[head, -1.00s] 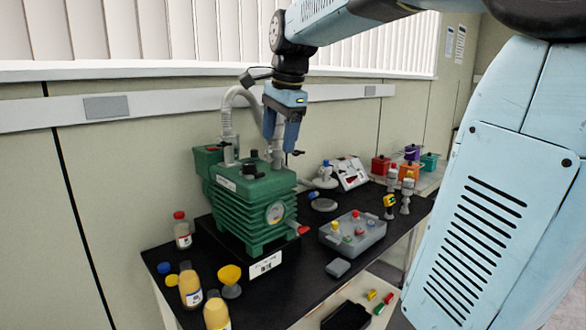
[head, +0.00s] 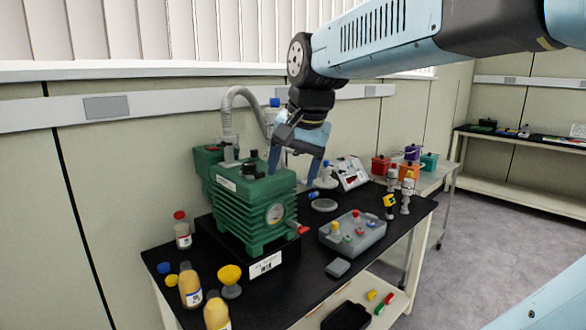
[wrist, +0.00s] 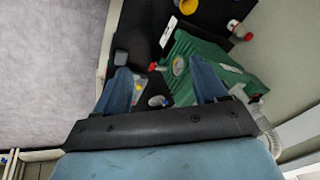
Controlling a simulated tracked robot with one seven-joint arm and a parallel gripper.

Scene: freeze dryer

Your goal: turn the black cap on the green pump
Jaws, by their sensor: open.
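The green pump (head: 258,207) stands on a black base on the bench, with a round gauge on its front. The black cap (head: 250,171) sits on the pump's top face. My gripper (head: 296,168) is open and empty, tilted, in the air to the right of the cap and apart from it. In the wrist view my two blue fingers (wrist: 162,78) are spread wide, with part of the pump (wrist: 208,62) between and beyond them. I cannot make out the cap in the wrist view.
A grey corrugated hose (head: 228,108) rises behind the pump. Bottles (head: 190,287) and a yellow funnel (head: 230,275) stand at the bench's front left. A grey box with coloured knobs (head: 353,232) lies to the pump's right. Open floor is at the right.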

